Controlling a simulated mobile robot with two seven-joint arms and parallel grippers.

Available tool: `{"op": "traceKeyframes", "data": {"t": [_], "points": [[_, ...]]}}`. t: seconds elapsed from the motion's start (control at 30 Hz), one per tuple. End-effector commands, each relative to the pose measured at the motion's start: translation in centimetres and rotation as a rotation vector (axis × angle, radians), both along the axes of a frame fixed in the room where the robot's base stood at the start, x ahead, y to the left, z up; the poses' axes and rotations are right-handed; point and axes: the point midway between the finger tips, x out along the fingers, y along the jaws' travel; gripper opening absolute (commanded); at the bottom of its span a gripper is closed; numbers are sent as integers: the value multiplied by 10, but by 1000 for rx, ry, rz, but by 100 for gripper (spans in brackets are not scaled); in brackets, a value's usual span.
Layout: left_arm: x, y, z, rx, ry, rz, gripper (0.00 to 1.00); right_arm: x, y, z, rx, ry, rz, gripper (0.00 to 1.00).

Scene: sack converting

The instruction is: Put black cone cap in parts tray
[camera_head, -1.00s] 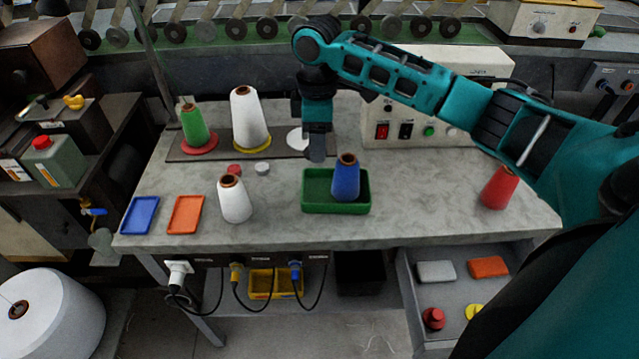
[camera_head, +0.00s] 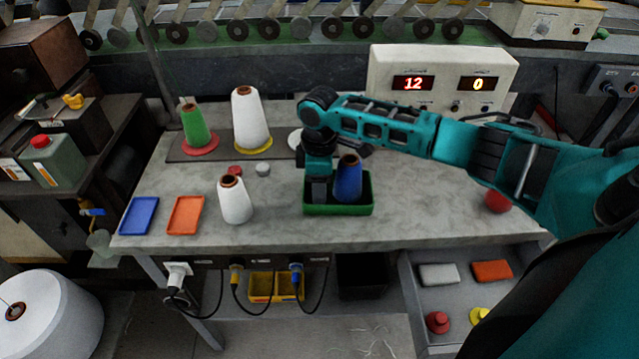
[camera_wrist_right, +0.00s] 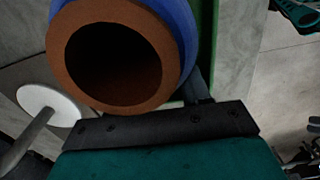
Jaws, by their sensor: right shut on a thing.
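The green tray (camera_head: 338,210) stands near the front edge of the table, with a blue cone (camera_head: 347,180) upright in its right part. My right gripper (camera_head: 318,198) points down at the tray's left part, just left of the blue cone. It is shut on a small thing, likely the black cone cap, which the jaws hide. In the right wrist view the blue cone's brown tube end (camera_wrist_right: 115,55) is close beside the black gripper bar, and the fingertips cannot be made out. My left gripper is not in view.
A white cone (camera_head: 234,200), a red cap (camera_head: 235,171) and a grey cap (camera_head: 263,169) stand left of the tray. Blue (camera_head: 139,215) and orange (camera_head: 186,215) trays lie further left.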

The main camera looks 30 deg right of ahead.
Motion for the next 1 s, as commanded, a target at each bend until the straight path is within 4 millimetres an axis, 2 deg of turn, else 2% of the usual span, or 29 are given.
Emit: {"op": "traceKeyframes", "data": {"t": [0.13, 0.17, 0.4, 0.73, 0.87, 1.0], "points": [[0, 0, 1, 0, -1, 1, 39, 0, 0, -2, 0, 0, -1, 19], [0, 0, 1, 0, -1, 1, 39, 0, 0, -2, 0, -1, -1, 49], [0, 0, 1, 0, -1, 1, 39, 0, 0, -2, -1, -1, -1, 72], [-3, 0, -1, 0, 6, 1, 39, 0, -1, 4, -1, -1, -1, 73], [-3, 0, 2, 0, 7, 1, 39, 1, -1, 23, 0, -4, -1, 73], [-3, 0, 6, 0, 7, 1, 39, 1, 0, 54, 1, -4, 0, 73]]}}
